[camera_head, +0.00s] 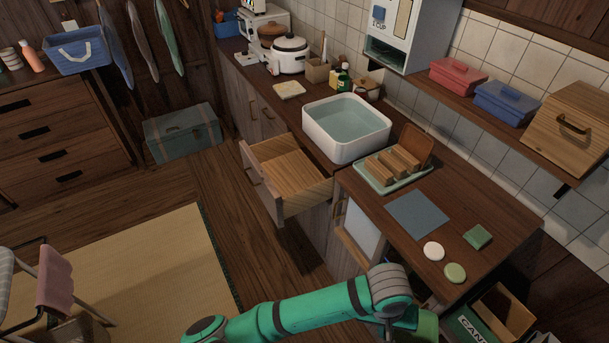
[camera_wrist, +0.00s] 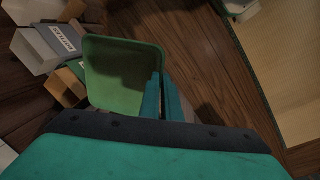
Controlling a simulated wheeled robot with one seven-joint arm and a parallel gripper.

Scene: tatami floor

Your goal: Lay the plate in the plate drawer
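A green, square plate with rounded corners and a raised rim (camera_wrist: 118,72) fills the middle of the wrist view. My gripper (camera_wrist: 164,98) has its teal fingers at the plate's right edge and appears shut on it, holding it tilted above the floor. In the head view my arm reaches along the bottom, and a green piece (camera_head: 426,325), apparently the plate, shows at its end by the counter's front; my fingers are hidden there. A wooden drawer (camera_head: 262,186) stands pulled out below the sink, well up and left of my gripper. Its visible floor is bare.
The counter holds a white basin (camera_head: 346,128), a tray with wooden pieces (camera_head: 394,169), a blue-grey mat (camera_head: 417,214) and small round items. Open boxes (camera_head: 490,322) stand on the floor at lower right. A chair (camera_head: 54,280) stands at lower left. Floor before the drawer is clear.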

